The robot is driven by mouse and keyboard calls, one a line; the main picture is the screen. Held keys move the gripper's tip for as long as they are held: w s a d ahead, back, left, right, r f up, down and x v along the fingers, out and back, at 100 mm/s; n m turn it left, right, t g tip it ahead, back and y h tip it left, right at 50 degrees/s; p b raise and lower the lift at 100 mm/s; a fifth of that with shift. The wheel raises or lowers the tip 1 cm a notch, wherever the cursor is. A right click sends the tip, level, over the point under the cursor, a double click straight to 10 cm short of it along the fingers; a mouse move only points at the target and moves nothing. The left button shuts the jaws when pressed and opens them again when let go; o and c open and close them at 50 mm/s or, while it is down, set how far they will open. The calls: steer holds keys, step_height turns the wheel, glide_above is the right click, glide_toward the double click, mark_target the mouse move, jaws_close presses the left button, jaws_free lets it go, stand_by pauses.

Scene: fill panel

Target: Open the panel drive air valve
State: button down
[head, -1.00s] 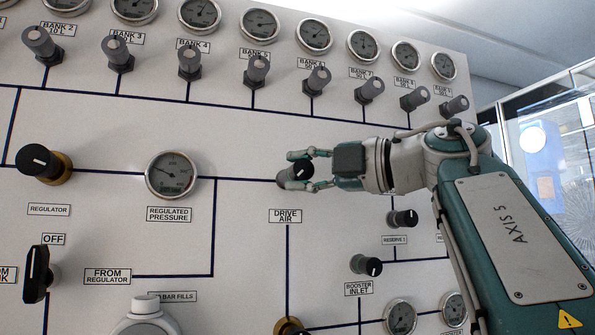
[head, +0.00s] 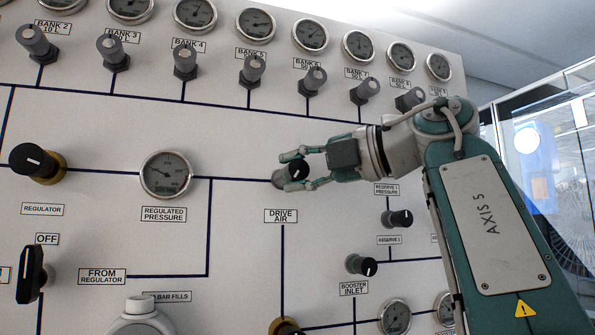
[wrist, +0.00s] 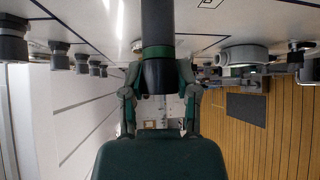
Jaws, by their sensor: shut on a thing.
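The drive air valve is a dark round knob (head: 291,171) on the white panel, just above the "DRIVE AIR" label (head: 281,216). My gripper (head: 292,170) reaches it from the right, with one finger above and one below the knob, shut on it. In the wrist view the knob (wrist: 160,75) is a dark cylinder between the two fingers of my gripper (wrist: 159,92). The knob's pointer mark is too small to read surely.
The regulator knob (head: 38,162) and regulated pressure gauge (head: 167,175) are to the left. The bank knobs (head: 252,71) run above. The reserve knob (head: 397,219) and booster inlet knob (head: 361,265) sit below my wrist.

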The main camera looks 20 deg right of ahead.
mark_target(306, 171)
steer(key=shift+w+f, duration=0.15)
steer(key=shift+f, duration=0.1)
steer(key=shift+c, duration=1.8)
jaws_free()
steer(key=shift+a, duration=0.1)
steer(key=shift+r, duration=0.1)
steer(key=shift+v, duration=3.75)
